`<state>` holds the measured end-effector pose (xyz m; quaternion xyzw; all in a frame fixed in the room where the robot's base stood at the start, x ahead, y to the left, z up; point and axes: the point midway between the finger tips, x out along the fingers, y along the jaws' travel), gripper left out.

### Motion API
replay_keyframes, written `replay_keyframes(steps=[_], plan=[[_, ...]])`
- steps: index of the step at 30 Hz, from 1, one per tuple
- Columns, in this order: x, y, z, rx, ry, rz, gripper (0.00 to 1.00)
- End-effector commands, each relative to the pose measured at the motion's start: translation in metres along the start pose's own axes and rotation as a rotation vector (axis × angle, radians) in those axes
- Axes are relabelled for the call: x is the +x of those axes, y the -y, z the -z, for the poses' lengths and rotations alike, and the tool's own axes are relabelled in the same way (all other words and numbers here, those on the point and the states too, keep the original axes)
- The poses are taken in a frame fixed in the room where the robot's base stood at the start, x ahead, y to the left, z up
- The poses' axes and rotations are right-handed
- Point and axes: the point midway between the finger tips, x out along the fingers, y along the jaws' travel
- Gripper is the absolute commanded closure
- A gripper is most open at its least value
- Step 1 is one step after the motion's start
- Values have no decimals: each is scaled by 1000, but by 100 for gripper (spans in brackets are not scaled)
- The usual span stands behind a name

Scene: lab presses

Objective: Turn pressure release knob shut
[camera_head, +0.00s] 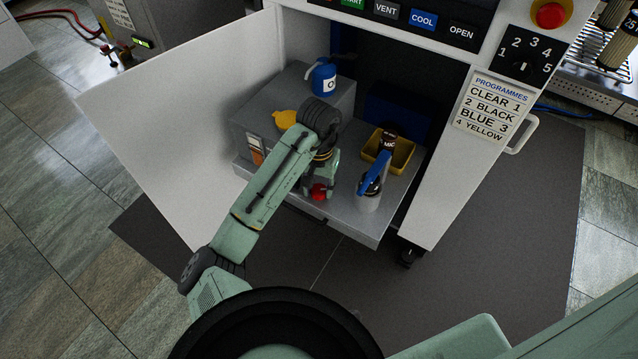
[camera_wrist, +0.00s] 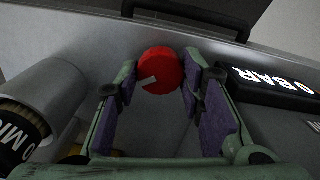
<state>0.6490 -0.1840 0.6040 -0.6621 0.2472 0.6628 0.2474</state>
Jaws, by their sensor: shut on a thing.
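The pressure release knob (camera_wrist: 160,70) is a round red knob with a pale pointer mark, which points to the lower left in the wrist view. It sits between the two purple-padded fingers of my gripper (camera_wrist: 161,78), which is shut on it. In the head view the red knob (camera_head: 319,191) shows just below my gripper (camera_head: 322,180), near the front edge of the grey shelf inside the open cabinet. My wrist hides what is behind the knob in that view.
The open white door (camera_head: 180,120) stands left of my arm. A blue canister (camera_head: 324,78) stands behind.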

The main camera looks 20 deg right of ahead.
Motion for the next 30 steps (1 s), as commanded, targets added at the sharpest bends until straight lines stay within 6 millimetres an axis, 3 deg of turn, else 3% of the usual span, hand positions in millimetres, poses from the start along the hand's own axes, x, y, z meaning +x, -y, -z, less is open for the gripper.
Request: replay_keyframes(steps=[15,30], plan=[[0,0,0,434,1,0,92],[0,1,0,597,0,2,92]])
